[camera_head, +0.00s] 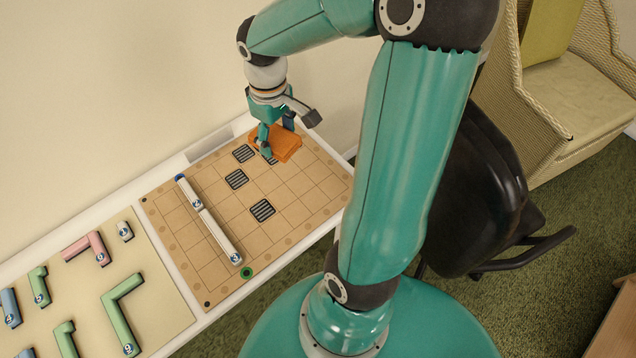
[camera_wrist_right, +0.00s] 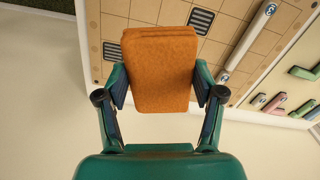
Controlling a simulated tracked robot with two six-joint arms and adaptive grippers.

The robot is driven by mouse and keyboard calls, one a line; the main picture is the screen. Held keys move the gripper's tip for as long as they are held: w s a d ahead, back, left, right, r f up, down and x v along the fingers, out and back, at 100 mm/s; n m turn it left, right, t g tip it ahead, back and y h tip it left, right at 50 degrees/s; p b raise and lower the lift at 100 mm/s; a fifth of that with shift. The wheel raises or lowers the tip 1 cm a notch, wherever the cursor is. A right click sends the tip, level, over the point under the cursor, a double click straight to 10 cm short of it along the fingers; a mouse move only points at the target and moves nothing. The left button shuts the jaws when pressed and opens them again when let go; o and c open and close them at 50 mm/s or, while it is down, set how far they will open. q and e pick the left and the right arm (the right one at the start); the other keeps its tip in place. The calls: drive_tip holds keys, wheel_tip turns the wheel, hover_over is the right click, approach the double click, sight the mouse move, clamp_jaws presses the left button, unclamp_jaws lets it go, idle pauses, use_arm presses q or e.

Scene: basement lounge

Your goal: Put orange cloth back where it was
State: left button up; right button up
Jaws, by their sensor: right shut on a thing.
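The orange cloth (camera_head: 283,143) is a folded, flat rectangular pad at the far end of the brown grid board (camera_head: 318,190). My right gripper (camera_head: 277,146) is shut on the cloth from above. In the right wrist view the cloth (camera_wrist_right: 159,68) sits between the two fingers, one at each side edge. The cloth hides part of a dark striped square beside it. Whether it touches the board cannot be told. My left gripper is not in view.
The board carries striped squares (camera_head: 262,210) and a long white bar (camera_head: 208,220). Coloured pieces, such as a green one (camera_head: 113,305), lie on a tray at the left. A dark chair (camera_head: 478,195) and a wicker seat (camera_head: 575,95) stand at the right.

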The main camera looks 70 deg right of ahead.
drive_tip(key=s+d+r+m+b, duration=0.2)
drive_tip(key=s+d+m, duration=0.15)
drive_tip(key=s, duration=0.35)
hover_over(320, 181)
wheel_tip(320, 181, down, 15)
drive_tip(key=shift+f+b, duration=0.2)
drive_tip(key=shift+b, duration=0.15)
drive_tip(key=shift+f+b, duration=0.35)
drive_tip(key=shift+f, duration=1.8)
drive_tip(key=shift+f, duration=0.15)
drive_tip(key=o, duration=1.5)
